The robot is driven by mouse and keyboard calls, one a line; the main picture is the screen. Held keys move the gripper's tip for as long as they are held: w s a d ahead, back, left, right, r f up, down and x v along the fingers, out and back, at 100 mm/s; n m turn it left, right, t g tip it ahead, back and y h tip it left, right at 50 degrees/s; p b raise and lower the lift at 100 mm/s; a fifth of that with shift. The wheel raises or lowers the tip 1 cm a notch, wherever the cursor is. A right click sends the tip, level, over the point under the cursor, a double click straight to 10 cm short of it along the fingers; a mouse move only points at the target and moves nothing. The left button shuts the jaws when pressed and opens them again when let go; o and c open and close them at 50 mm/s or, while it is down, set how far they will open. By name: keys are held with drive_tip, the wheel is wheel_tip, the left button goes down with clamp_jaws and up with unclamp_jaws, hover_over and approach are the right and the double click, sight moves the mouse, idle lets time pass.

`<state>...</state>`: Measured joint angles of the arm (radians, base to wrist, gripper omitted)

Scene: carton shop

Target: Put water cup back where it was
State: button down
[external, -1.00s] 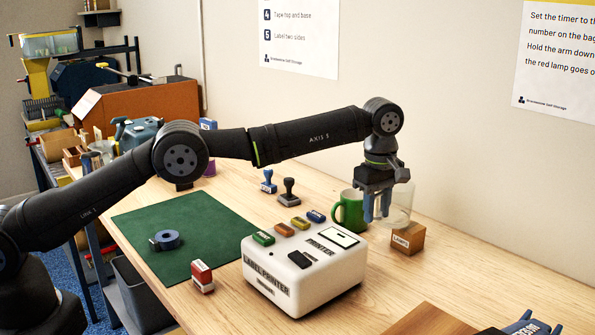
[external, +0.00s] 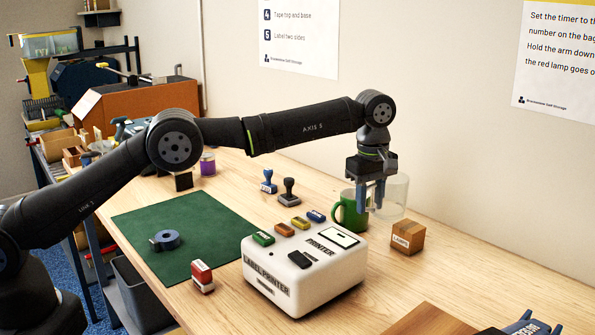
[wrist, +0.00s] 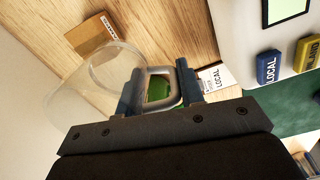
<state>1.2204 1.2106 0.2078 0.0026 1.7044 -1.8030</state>
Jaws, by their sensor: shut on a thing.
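The water cup is a clear glass (external: 396,193) near the wall side of the table, behind the printer. My gripper (external: 372,198) is beside it, shut on its handle. In the wrist view the cup (wrist: 88,88) extends left of my gripper (wrist: 160,88), and its squarish handle lies between the two blue fingers. The cup looks upright; I cannot tell whether its base touches the table. A green mug (external: 346,216) stands close to the left of the fingers. It also shows through the cup's handle in the wrist view.
A small labelled cardboard box (external: 408,238) stands right by the cup. The white label printer (external: 305,275) is in front, with several colored blocks on it. Two stamps (external: 289,193) stand behind. A green mat (external: 190,225) holds a tape roll. Bare wood lies to the right of the box.

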drive_tip(key=w+a+r+m, duration=0.4)
drive_tip(key=w+a+r, duration=0.1)
drive_tip(key=w+a, duration=0.15)
drive_tip(key=w+a+r+m, duration=0.15)
drive_tip(key=a+m, duration=0.35)
drive_tip(key=a, duration=0.8)
drive_tip(key=w+a+r+m, duration=0.1)
drive_tip(key=a+r+m, duration=0.3)
drive_tip(key=a, duration=0.9)
drive_tip(key=s+a+f+n, duration=0.1)
drive_tip(key=a+f+n, duration=0.25)
drive_tip(key=n, duration=0.65)
drive_tip(key=s+a+f+n, duration=0.15)
drive_tip(key=f+n, duration=0.25)
drive_tip(key=n, duration=0.6)
drive_tip(key=w+a+f, duration=0.1)
drive_tip(key=w+f, duration=0.1)
drive_tip(key=w, duration=0.1)
drive_tip(key=w+a+f, duration=0.2)
drive_tip(key=w, duration=0.2)
drive_tip(key=w+a+f, duration=0.2)
drive_tip(key=w+f, duration=0.1)
drive_tip(key=shift+w+a, duration=0.2)
drive_tip(key=shift+w, duration=0.15)
drive_tip(key=shift+f, duration=2.05)
